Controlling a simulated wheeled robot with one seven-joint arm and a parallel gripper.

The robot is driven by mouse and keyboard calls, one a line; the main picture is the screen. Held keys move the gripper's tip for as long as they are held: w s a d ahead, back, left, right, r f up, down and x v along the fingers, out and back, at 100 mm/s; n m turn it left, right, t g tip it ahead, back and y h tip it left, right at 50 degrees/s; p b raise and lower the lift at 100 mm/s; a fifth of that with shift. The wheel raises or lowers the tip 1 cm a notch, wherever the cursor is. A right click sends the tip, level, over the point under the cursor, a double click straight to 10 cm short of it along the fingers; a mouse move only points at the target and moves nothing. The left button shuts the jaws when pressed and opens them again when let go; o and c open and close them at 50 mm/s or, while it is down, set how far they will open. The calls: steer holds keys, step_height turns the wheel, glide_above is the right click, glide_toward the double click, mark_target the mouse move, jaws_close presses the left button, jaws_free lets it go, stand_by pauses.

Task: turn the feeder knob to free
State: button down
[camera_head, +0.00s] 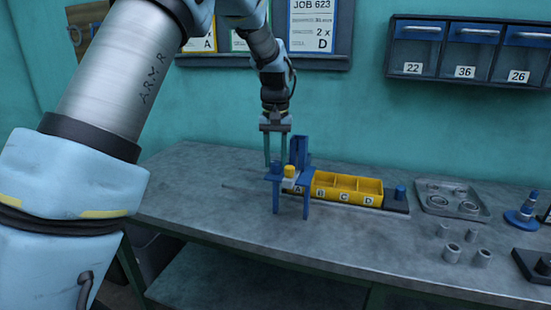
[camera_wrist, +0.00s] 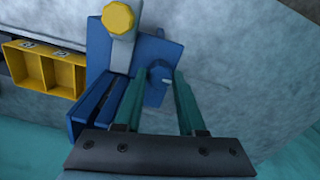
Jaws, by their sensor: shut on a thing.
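The feeder is a blue stand (camera_head: 305,196) on the workbench, with a tall blue upright (camera_head: 299,150) behind. A small blue knob (camera_head: 276,169) with a pale mark is on its top at the left. In the wrist view the knob (camera_wrist: 158,78) lies between the fingertips. My gripper (camera_head: 275,163) points straight down from above, its two green fingers shut on the knob, one on each side. The gripper also shows in the wrist view (camera_wrist: 162,80). I cannot read any setting marks.
Yellow bins (camera_head: 348,198) lettered B, C and D stand right of the feeder. The bench's front left is clear. Numbered wall drawers (camera_head: 468,50) hang above.

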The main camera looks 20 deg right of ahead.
mark_target(275, 162)
steer(key=c, duration=0.5)
jaws_free()
step_height(275, 162, up, 11)
steer(key=b, duration=0.2)
steer(key=shift+a+f, duration=0.1)
steer(key=w+a+f+n, duration=0.1)
steer(key=a+f, duration=0.3)
steer(key=a, duration=0.6)
steer(key=a+f+n, duration=0.2)
steer(key=a+f, duration=0.1)
steer(key=a, duration=0.6)
steer(key=s+a+f+n, duration=0.1)
steer(key=s+a+f, duration=0.3)
steer(key=s+a, duration=0.2)
steer(key=s+a+f+n+t, duration=0.1)
steer(key=s+a+f, duration=0.3)
steer(key=a, duration=0.7)
steer(key=shift+s+a+f+t, duration=0.3)
steer(key=shift+s, duration=0.75)
